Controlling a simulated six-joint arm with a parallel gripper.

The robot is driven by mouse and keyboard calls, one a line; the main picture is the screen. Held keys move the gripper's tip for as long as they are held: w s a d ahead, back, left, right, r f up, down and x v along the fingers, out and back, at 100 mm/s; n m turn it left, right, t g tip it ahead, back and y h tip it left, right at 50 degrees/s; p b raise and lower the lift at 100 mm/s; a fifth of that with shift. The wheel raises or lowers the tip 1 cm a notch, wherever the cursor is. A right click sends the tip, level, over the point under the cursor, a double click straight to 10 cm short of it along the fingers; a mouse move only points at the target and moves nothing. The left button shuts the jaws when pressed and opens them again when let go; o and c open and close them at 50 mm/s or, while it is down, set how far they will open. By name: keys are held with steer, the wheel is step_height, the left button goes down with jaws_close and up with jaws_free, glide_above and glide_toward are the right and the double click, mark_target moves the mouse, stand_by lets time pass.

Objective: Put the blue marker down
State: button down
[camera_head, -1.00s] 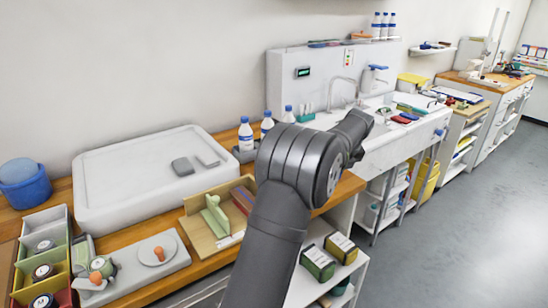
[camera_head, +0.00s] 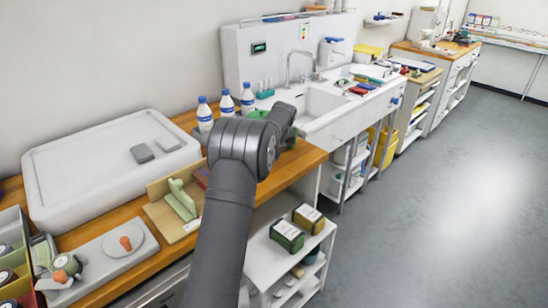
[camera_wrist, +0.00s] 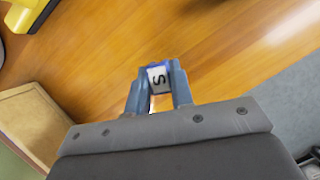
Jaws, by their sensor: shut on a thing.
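In the wrist view, my gripper (camera_wrist: 158,90) is shut on a small piece with a white face, a dark letter S and a blue upper edge, the blue marker (camera_wrist: 158,77). The fingers stand on both sides of it, and its lower part is hidden between them. Bare wooden counter (camera_wrist: 110,60) lies under and beyond it; I cannot tell whether the marker touches the wood. In the head view, my arm hides the fingers and the marker.
The wrist view shows a yellow object (camera_wrist: 28,14) at upper left and a wood-edged tray (camera_wrist: 40,118) at lower left. In the head view, white bottles with blue caps (camera_head: 226,103) stand behind my arm, and a sink (camera_head: 312,103) lies to the right.

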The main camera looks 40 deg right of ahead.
steer(key=shift+f, duration=1)
steer(key=shift+f, duration=0.2)
steer(key=c, duration=1.3)
jaws_free()
steer(key=shift+o, duration=0.2)
steer(key=shift+r, duration=0.1)
steer(key=v, duration=1.2)
steer(key=shift+r, duration=0.1)
